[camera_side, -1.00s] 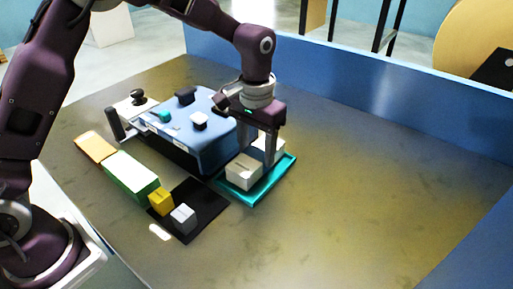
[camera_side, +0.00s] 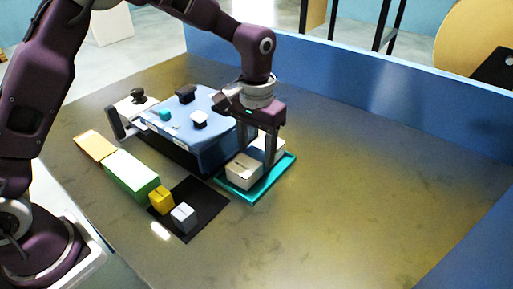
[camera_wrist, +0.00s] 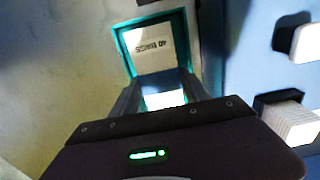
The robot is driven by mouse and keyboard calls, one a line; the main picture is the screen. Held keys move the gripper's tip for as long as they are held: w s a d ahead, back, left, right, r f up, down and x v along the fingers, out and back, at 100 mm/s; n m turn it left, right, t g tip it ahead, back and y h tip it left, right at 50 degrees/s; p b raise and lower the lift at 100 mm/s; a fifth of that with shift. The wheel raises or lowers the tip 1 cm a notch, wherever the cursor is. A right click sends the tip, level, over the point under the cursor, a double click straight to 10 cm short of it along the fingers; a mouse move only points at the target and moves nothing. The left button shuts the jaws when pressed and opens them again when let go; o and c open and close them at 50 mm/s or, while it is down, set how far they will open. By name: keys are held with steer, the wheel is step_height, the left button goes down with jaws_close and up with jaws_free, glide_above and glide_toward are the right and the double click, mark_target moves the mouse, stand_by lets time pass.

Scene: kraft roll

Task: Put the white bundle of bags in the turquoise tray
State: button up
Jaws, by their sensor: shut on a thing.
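The turquoise tray (camera_side: 277,181) lies on the table right of the blue machine; its rim also shows in the wrist view (camera_wrist: 123,48). One white bundle (camera_side: 241,172) lies in the front part of the tray, and its label reads "40 BAGS" in the wrist view (camera_wrist: 150,58). My gripper (camera_side: 270,158) points down over the back part of the tray. It is shut on a second white bundle (camera_wrist: 165,99), which is partly hidden by the fingers. I cannot tell whether this bundle touches the tray floor.
The blue machine (camera_side: 207,148) stands close on the tray's left. A black mat (camera_side: 208,207) with a yellow block (camera_side: 161,200) and a grey-white block (camera_side: 183,217) lies in front. Green (camera_side: 131,176) and orange (camera_side: 95,145) blocks lie left. The table's right side is clear.

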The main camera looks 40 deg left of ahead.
steer(key=shift+f, duration=0.6)
stand_by(0.4)
steer(key=o, duration=1.6)
step_height(320, 180, up, 7)
steer(key=shift+r, duration=0.15)
steer(key=s+a+r+t, duration=0.2)
steer(key=s+a+r, duration=0.3)
steer(key=s, duration=0.5)
steer(key=s+a+r+t, duration=0.2)
steer(key=s+a+r, duration=0.1)
steer(key=s+r, duration=0.5)
steer(key=shift+t, duration=0.8)
steer(key=s+f, duration=0.1)
steer(key=s, duration=0.2)
steer(key=s+a+f, duration=0.1)
steer(key=s+f, duration=0.1)
steer(key=s, duration=0.1)
steer(key=s+a+f, duration=0.1)
steer(key=s, duration=0.2)
steer(key=shift+s+f, duration=0.15)
steer(key=shift+f, duration=0.05)
